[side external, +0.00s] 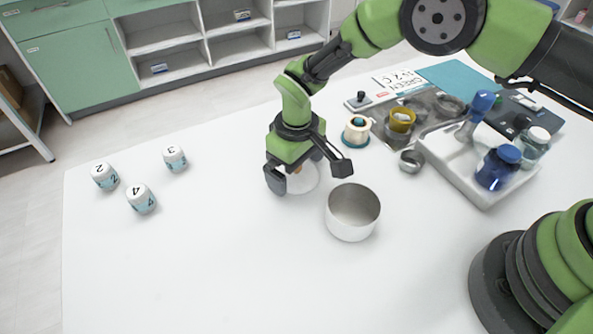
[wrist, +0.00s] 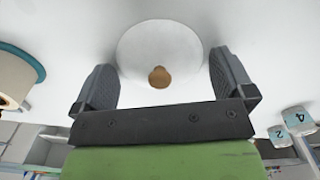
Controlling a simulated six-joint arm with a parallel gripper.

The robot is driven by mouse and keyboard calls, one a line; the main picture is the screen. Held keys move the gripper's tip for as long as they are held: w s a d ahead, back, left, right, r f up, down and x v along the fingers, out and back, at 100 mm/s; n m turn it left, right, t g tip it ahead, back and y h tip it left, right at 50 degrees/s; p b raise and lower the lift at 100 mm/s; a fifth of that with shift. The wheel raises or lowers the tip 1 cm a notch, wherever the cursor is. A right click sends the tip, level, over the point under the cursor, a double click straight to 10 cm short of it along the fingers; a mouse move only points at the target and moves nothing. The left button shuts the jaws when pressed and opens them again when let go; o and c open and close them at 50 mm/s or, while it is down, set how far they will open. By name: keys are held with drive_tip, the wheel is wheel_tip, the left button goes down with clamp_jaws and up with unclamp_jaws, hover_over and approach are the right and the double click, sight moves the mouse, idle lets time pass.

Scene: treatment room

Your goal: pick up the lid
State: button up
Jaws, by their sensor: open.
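The lid (wrist: 160,45) is a pale round disc with a brown knob (wrist: 159,77), lying flat on the white table. In the side external view the lid (side external: 307,180) is partly hidden behind my gripper (side external: 308,178). My gripper is open above the lid. In the wrist view its two fingers (wrist: 163,78) stand on either side of the lid's near part, with the knob between them and nothing held. A white pot with an open top (side external: 352,212) stands just right of the lid.
Several numbered white-and-blue jars (side external: 141,198) stand at the left. A white tray (side external: 480,190) with blue-capped bottles (side external: 497,167) is at the right. A cream spool-like item (side external: 356,132) and small bowls are behind the pot. The front table area is clear.

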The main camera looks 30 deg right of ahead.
drive_tip(key=c, duration=1)
drive_tip(key=shift+f, duration=0.1)
drive_tip(key=shift+c, duration=0.2)
drive_tip(key=shift+c, duration=0.3)
wheel_tip(320, 180, up, 3)
drive_tip(key=shift+f, duration=0.15)
clamp_jaws()
drive_tip(key=shift+n, duration=0.3)
drive_tip(key=r, duration=0.7)
drive_tip(key=shift+s+r, duration=0.15)
drive_tip(key=shift+s, duration=0.05)
drive_tip(key=s+d+r+n, duration=0.3)
drive_tip(key=s+n, duration=0.9)
drive_tip(key=n, duration=0.1)
drive_tip(key=shift+d+f, duration=0.15)
drive_tip(key=shift+f, duration=3.1)
